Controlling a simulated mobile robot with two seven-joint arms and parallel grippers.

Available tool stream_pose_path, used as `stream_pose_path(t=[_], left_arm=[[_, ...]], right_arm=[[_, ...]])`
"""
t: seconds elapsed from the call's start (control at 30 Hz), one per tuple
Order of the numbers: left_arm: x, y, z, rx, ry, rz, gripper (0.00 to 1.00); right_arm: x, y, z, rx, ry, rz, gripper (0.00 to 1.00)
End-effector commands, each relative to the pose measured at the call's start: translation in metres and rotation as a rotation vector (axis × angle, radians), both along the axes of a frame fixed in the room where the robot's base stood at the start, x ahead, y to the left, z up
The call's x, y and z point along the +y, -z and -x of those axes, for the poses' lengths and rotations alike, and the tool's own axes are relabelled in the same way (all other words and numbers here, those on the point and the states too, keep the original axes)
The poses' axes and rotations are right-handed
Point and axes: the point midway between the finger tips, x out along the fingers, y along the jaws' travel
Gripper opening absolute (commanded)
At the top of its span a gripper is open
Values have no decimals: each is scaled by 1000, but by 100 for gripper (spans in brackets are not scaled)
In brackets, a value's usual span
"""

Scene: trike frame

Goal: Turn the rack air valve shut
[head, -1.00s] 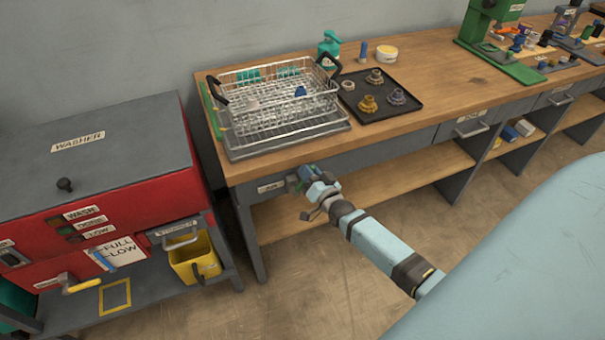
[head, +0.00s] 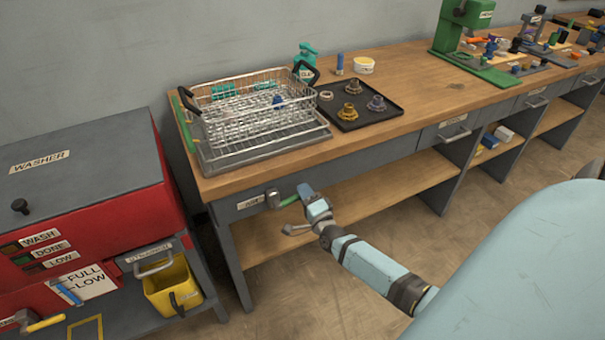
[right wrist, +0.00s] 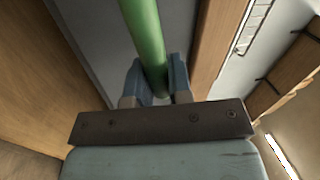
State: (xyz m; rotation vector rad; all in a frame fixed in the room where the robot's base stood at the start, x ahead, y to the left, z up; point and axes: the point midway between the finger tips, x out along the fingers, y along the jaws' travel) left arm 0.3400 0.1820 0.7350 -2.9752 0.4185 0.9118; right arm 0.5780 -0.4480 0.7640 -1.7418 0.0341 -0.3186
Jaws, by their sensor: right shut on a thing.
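The rack air valve (head: 272,197) is a small grey fitting on the grey front of the wooden bench, below the wire rack. Its green handle (head: 289,201) points right and slightly up. My right gripper (head: 304,194) is at the handle's outer end, to the right of the valve body. In the right wrist view the green handle (right wrist: 143,35) runs between the two blue-grey fingers, and the gripper (right wrist: 157,85) is shut on it. My left gripper is not in view.
A wire rack (head: 255,82) sits on a tray on the bench (head: 225,182), beside a black tray (head: 385,122) of metal parts. A red and grey washer (head: 80,155) and a yellow bin (head: 172,288) are at the left. The floor in front is clear.

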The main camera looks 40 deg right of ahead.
Motion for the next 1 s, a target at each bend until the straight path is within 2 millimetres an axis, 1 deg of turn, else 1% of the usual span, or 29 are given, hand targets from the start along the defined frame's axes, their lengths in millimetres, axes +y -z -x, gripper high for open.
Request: stream_pose_path(t=[0.03,0.3,0.5,0.9,0.93,0.97,1.0], left_arm=[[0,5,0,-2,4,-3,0],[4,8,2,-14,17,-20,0],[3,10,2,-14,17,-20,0],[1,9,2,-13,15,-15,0],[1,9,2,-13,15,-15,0],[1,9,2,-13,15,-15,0],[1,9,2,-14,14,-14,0]], right_arm=[[0,7,1,-5,0,-29,0],[0,15,1,-30,-1,-137,0],[0,16,1,-38,0,-169,0],[0,17,1,-38,0,-175,0],[0,17,1,-38,0,-175,24],[0,17,1,-38,0,-175,31],[0,17,1,-39,-1,-175,40]])
